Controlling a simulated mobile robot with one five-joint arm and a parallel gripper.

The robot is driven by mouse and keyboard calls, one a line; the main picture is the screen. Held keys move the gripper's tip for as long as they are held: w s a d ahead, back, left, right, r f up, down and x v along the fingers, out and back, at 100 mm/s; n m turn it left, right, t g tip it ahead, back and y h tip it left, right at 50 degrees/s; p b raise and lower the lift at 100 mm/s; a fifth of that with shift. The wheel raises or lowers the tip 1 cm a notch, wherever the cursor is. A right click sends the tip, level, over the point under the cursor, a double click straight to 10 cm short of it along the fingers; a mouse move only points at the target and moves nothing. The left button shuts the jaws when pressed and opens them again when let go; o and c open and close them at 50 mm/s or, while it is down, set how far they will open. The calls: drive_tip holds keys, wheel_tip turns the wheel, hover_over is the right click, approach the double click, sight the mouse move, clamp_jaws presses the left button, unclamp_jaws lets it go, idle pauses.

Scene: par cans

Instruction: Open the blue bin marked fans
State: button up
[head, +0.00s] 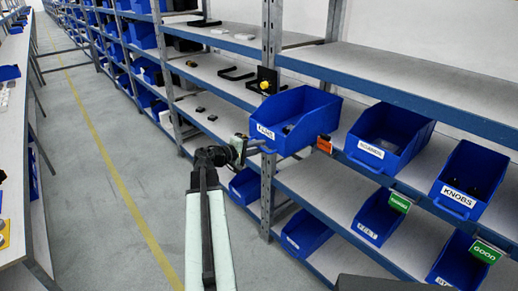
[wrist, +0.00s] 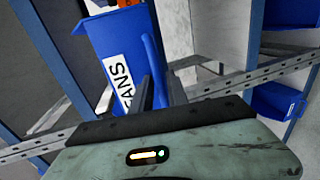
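The blue bin marked FANS (head: 306,111) sits on the middle shelf beside the upright post and juts out past the shelf edge, further than its neighbours. Its white label faces the aisle, and some dark contents show inside. My gripper (head: 254,146) is at the bin's front, by the handle under the label. In the wrist view the FANS bin (wrist: 100,38) fills the upper middle, with its label to the left of my fingers (wrist: 157,88). The fingers stand close on both sides of the blue handle and appear shut on it. The exact contact is partly hidden.
To the right are a second blue bin (head: 385,138) and the KNOBS bin (head: 469,178). More blue bins (head: 306,232) stand on the shelf below. The metal post (head: 268,185) is close to my gripper. The aisle floor (head: 110,170) is clear.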

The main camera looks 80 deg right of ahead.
drive_tip(key=p+v, duration=0.1)
drive_tip(key=v, duration=0.6)
drive_tip(key=shift+w+a, duration=0.1)
drive_tip(key=shift+w, duration=0.05)
